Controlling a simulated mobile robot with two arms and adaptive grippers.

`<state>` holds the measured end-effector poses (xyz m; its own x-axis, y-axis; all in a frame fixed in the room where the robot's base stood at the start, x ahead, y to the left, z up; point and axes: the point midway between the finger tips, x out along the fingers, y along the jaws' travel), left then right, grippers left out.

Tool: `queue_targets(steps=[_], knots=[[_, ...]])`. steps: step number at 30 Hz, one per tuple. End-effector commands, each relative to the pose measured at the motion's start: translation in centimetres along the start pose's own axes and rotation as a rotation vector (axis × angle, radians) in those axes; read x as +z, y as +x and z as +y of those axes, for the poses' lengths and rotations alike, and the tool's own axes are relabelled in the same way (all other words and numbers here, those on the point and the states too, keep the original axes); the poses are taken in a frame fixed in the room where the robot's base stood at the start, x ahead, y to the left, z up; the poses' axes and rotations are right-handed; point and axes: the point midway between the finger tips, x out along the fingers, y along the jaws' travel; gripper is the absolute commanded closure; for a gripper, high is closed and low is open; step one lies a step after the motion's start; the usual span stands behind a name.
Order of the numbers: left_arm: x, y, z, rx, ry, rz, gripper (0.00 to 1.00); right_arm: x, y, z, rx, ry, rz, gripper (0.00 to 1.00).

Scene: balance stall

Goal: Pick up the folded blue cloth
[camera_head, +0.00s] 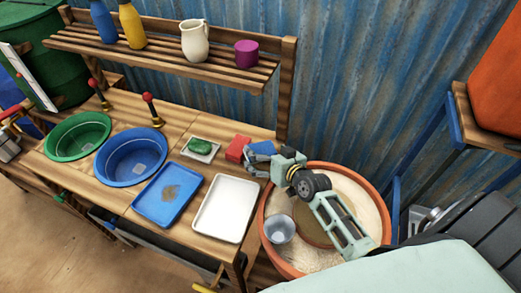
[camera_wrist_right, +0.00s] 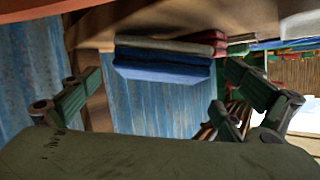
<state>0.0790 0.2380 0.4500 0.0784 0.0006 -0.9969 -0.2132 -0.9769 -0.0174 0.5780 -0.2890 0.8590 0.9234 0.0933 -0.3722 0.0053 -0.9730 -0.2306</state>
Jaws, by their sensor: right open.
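The folded blue cloth (camera_head: 262,147) lies at the back right end of the wooden table, just right of a red folded cloth (camera_head: 237,148). My right gripper (camera_head: 260,163) is at the blue cloth and partly covers it. In the right wrist view the blue cloth (camera_wrist_right: 162,69) appears ahead of the open right gripper (camera_wrist_right: 158,82), across the gap between its fingers. The fingers stand apart on either side, and nothing is held. The red cloth (camera_wrist_right: 205,38) shows behind it. I cannot tell whether a finger touches the blue cloth. My left gripper is not seen.
A white tray (camera_head: 208,226) and a blue tray (camera_head: 150,208) lie in front. A small dish (camera_head: 214,153) holds a green item. A large orange tub (camera_head: 268,245) with pale contents and a grey bowl (camera_head: 280,229) stands under my right arm. A shelf (camera_head: 200,67) overhangs the back.

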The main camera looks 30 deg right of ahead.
Motion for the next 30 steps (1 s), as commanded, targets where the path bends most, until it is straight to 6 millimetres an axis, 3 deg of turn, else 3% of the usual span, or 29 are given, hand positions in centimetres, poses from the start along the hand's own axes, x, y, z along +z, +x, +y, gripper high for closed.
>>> queue_targets(steps=[6,14,30], knots=[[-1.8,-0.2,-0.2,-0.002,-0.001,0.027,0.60,-0.1,2.2,-0.1,0.000,0.000,0.000,0.00],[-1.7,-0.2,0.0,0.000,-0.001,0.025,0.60,0.0,2.4,-0.1,0.000,0.000,0.000,0.00],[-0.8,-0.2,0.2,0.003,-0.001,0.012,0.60,0.0,2.4,-0.1,0.000,-0.001,0.001,0.47]])
